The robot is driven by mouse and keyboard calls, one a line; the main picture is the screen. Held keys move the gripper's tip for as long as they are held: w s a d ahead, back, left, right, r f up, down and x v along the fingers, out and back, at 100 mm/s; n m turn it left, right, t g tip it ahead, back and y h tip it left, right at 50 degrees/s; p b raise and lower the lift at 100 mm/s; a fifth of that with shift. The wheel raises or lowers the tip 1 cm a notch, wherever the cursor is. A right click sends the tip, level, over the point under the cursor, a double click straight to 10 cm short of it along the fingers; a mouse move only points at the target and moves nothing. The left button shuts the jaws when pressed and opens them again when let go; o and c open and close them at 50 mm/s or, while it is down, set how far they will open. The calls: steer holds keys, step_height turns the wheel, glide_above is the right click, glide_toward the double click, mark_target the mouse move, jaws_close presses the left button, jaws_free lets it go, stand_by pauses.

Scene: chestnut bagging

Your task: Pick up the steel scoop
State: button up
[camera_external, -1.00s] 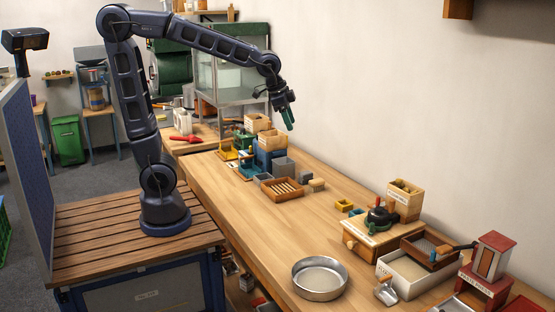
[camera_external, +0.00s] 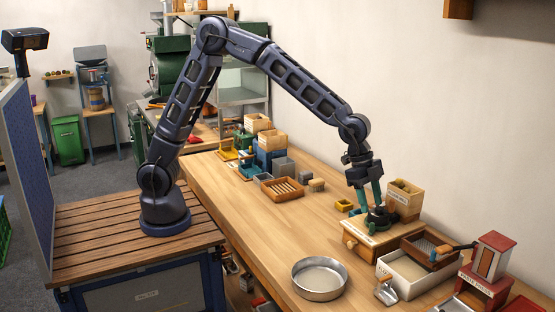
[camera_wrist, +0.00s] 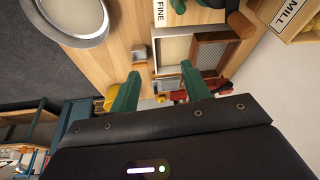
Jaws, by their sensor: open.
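The steel scoop (camera_external: 386,291) lies on the workbench near its front edge, left of a cream box. It also shows in the wrist view (camera_wrist: 140,54), a small grey scoop beyond the left fingertip. My gripper (camera_external: 370,204) is above the wooden box with a dark crank mechanism, behind the scoop and well apart from it. In the wrist view my gripper (camera_wrist: 160,74) has its two green fingers spread wide with nothing between them.
A round metal pan (camera_external: 320,278) sits left of the scoop. The cream box (camera_external: 407,280) stands to its right, with a framed sieve (camera_external: 427,248) behind. A red-roofed press (camera_external: 489,262) is at right. The wooden crank box (camera_external: 370,243) is below my gripper.

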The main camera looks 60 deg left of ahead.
steer(key=m+g, duration=0.1)
steer(key=m, duration=0.1)
glide_toward(387, 277)
steer(key=shift+h, duration=0.3)
steer(key=shift+a+x, duration=0.2)
steer(key=shift+x, duration=4.95)
steer(key=shift+s, duration=0.1)
steer(key=shift+c, duration=0.2)
steer(key=c, duration=0.6)
